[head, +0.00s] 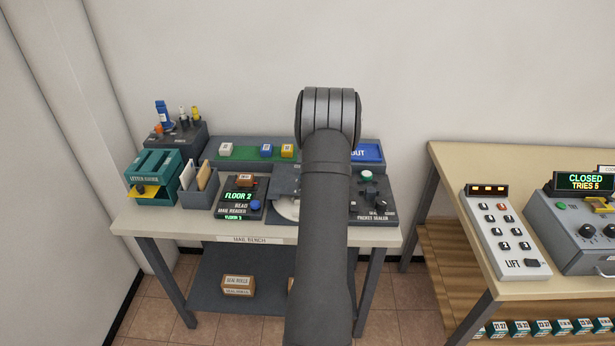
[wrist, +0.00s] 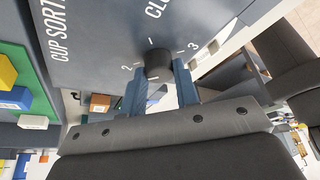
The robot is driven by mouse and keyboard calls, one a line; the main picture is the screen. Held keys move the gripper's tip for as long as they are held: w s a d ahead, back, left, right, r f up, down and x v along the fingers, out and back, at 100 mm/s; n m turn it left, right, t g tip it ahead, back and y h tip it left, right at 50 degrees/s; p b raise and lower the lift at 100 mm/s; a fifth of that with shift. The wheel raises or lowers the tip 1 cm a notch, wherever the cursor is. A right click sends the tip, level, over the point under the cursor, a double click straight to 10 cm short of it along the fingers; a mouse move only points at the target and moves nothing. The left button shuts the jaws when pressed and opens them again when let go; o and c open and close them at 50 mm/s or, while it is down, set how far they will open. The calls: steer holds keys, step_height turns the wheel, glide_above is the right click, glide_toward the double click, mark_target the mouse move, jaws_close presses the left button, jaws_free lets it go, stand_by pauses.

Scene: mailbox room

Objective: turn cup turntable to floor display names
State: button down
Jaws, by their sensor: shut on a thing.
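In the wrist view my gripper (wrist: 160,92) has its two blue-grey fingers closed around a dark round knob (wrist: 154,64). The knob is on a grey panel (wrist: 100,40) lettered "CUP SORT…", the rest cut off. Tick marks and the numbers 2 and 3 show around the knob; its pointer direction cannot be made out. In the head view my arm hides the gripper and knob. A display (head: 238,196) on the bench reads "FLOOR 2", with smaller green text below that seems to say "FLOOR 3". A pale round disc (head: 287,208) shows partly beside my arm.
The bench (head: 175,222) also holds a teal sorter (head: 153,176), a letter holder (head: 199,188) and a green strip with several small blocks (head: 255,152). A packet sealer (head: 372,208) stands close right of my arm. A second table (head: 450,170) carries a lift panel.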

steer(key=shift+n, duration=0.3)
steer(key=c, duration=1.1)
jaws_free()
steer(key=v, duration=1.7)
steer(key=shift+r, duration=0.25)
steer(key=shift+w+a, duration=0.1)
steer(key=shift+f, duration=0.1)
steer(key=x, duration=1.7)
steer(key=shift+f, duration=0.2)
